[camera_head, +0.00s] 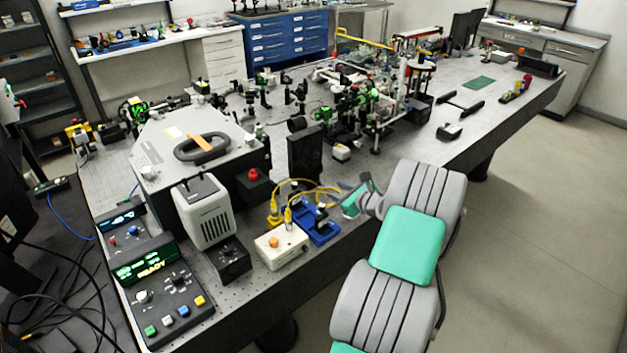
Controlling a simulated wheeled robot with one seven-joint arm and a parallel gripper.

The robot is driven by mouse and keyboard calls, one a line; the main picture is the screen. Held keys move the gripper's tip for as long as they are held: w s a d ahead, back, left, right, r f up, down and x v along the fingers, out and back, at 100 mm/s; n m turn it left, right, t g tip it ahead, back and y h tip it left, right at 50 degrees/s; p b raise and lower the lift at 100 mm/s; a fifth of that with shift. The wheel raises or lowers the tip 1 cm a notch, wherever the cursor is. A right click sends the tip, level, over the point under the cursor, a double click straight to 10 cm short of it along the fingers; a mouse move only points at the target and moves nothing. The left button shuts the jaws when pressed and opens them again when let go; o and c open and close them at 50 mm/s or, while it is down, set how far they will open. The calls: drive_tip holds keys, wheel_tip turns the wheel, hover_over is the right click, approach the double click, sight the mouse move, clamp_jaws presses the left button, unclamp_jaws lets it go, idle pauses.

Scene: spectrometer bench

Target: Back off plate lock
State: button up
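My arm reaches in from the bottom right, and its end, my gripper (345,197), is over the bench's front edge. The gripper is small and seen from behind, so its fingers and opening cannot be made out. Just left of it a small blue fixture (318,228) with a dark upright part stands on the bench. I cannot tell whether the gripper touches it. No part can be clearly picked out as the plate lock; it may be on this fixture, but the detail is too small.
A cream box (282,249) with an orange knob and yellow cables stands left of the fixture. Further left are a grey vented unit (204,212) and a control panel (165,290) showing "READY". Crowded optics (350,105) fill the bench behind. Floor at right (540,230) is clear.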

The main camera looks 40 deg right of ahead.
sight(319, 184)
drive_tip(key=x, duration=0.2)
drive_tip(key=p+x, duration=0.1)
drive_tip(key=x, duration=0.1)
drive_tip(key=a+x, duration=0.1)
drive_tip(key=x, duration=0.2)
drive_tip(key=shift+w+r, duration=0.1)
drive_tip(key=shift+w, duration=0.1)
drive_tip(key=shift+w+d, duration=0.2)
drive_tip(key=shift+c, duration=0.2)
clamp_jaws()
